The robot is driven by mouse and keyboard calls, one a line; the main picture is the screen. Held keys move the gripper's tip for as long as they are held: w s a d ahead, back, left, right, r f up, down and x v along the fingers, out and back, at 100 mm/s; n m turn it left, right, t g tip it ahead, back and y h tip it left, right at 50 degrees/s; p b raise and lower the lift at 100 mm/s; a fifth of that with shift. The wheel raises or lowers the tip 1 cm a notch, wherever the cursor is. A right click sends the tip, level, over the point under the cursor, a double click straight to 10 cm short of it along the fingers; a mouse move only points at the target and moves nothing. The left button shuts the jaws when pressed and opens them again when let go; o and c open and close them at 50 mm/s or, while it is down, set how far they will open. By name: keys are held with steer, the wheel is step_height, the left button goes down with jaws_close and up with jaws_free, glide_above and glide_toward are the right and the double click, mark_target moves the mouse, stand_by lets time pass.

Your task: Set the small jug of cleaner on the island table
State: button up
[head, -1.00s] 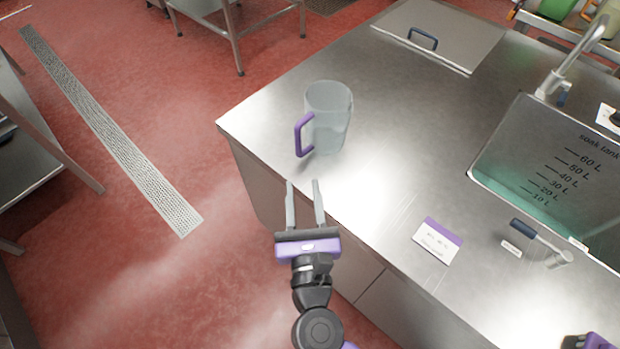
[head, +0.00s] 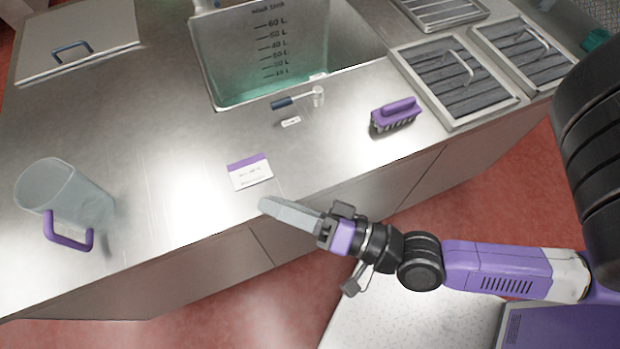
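A clear jug (head: 78,200) with a purple handle stands upright on the steel counter (head: 150,120) at the left; I cannot make out any liquid in it. I cannot tell whether it is the small jug of cleaner. My gripper (head: 272,206) is beside the counter's front edge, well to the right of the jug, pointing left. It is seen side-on, one finger covers the other, and nothing shows held in it. I see no separate island table that I can be sure of.
A white and purple card (head: 250,172) lies near the front edge. Behind it are a soak tank (head: 268,60) with greenish liquid and a blue-handled tool (head: 297,101). A purple brush (head: 396,115) and grey slatted panels (head: 455,82) are at the right. Counter between jug and card is clear.

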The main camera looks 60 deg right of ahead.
steer(key=s+d+n+g+h, duration=0.2)
steer(key=s+n+g, duration=0.1)
steer(key=s+n, duration=0.8)
steer(key=shift+d+r+g, duration=0.15)
steer(key=shift+r+g, duration=0.05)
steer(key=shift+g, duration=0.1)
steer(key=shift+s, duration=0.1)
stand_by(0.4)
